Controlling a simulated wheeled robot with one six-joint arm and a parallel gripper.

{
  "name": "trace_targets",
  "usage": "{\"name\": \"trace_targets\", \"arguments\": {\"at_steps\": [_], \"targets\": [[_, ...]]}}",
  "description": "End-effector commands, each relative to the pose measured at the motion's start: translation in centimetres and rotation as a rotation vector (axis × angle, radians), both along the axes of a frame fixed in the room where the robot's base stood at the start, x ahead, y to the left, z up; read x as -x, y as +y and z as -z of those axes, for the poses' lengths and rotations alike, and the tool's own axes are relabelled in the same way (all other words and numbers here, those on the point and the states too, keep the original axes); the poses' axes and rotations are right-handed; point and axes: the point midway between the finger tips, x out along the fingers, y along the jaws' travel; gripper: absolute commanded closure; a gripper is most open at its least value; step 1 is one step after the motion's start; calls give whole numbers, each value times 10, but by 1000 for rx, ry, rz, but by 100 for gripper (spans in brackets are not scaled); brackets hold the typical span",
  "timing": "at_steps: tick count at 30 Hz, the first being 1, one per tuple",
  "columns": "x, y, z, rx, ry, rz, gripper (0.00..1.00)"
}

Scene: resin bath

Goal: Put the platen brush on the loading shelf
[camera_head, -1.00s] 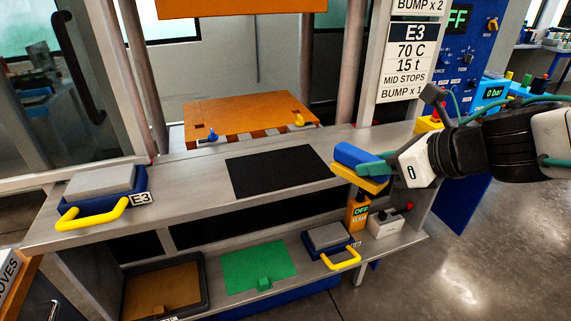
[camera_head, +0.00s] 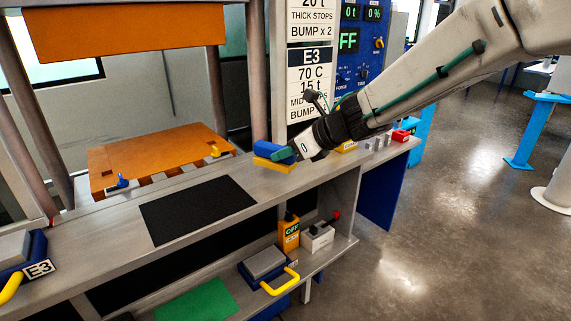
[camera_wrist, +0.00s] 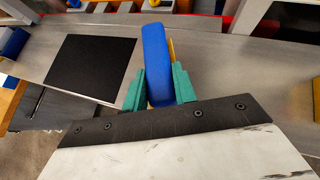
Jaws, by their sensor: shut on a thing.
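The platen brush has a blue body (camera_head: 273,150) and a yellow lower part (camera_head: 270,164). My gripper (camera_head: 287,155) has green fingers shut on the blue body. In the wrist view the brush (camera_wrist: 156,55) stands between the two fingers (camera_wrist: 159,85), with a strip of yellow at its right side. The loading shelf (camera_head: 310,180) is the long grey top surface. The brush is over it, right of the black mat (camera_head: 198,208) and near the press column. I cannot tell whether its yellow underside touches the shelf.
An orange platen (camera_head: 150,155) with blue and yellow knobs lies behind the shelf. A blue-and-grey item with a yellow handle (camera_head: 10,285) sits at the left end. Small blocks (camera_head: 380,143) stand at the right end. Bare shelf surrounds the mat.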

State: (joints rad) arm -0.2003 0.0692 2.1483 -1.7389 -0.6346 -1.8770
Motion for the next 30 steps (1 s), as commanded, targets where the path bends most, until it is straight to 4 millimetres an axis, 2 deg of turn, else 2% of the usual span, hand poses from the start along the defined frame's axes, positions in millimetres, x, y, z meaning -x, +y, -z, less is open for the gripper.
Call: {"name": "trace_targets", "arguments": {"at_steps": [9, 21, 22, 24, 30], "targets": [[-2, 0, 34, 0, 1, 1, 100], [-2, 0, 38, 0, 1, 1, 100], [-2, 0, 38, 0, 0, 0, 68], [-2, 0, 38, 0, 0, 0, 51], [-2, 0, 38, 0, -1, -1, 51]]}}
